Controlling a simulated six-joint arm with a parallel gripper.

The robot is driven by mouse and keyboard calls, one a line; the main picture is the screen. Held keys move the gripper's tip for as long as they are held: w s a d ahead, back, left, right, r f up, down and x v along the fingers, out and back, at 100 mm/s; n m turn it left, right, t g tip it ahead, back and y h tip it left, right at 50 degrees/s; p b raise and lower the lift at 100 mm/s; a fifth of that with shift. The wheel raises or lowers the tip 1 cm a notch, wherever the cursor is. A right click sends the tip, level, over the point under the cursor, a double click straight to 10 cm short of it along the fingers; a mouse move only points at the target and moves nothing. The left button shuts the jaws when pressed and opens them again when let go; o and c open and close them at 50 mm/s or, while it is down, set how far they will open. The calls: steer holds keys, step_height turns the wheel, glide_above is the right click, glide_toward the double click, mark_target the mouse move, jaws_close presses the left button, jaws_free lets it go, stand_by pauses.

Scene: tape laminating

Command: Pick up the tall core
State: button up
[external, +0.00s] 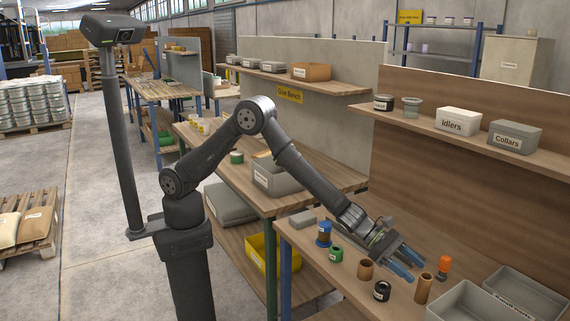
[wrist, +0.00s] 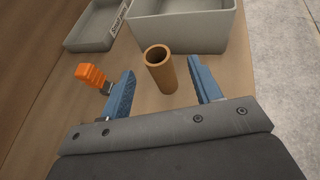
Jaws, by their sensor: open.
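The tall core (external: 424,288) is a brown, hollow cardboard tube standing upright on the wooden bench. In the wrist view, the tall core (wrist: 161,72) stands between and a little beyond the two blue fingers, its open top facing the camera. My gripper (external: 408,270) is open and empty, just to the left of and above the core in the external view. In the wrist view, my gripper (wrist: 164,86) has a gap on both sides of the core. Its fingers do not appear to touch it.
Grey bins (external: 475,303) lie beyond. A short brown core (external: 366,269), a black roll (external: 382,291), a green roll (external: 336,254) and a blue item (external: 324,234) stand nearby.

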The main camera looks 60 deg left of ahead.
mark_target(427, 276)
steer(key=shift+x, duration=2.65)
steer(key=shift+w, duration=0.1)
steer(key=shift+a, duration=0.1)
steer(key=c, duration=1.1)
steer(key=shift+o, duration=0.2)
steer(key=shift+r, duration=0.1)
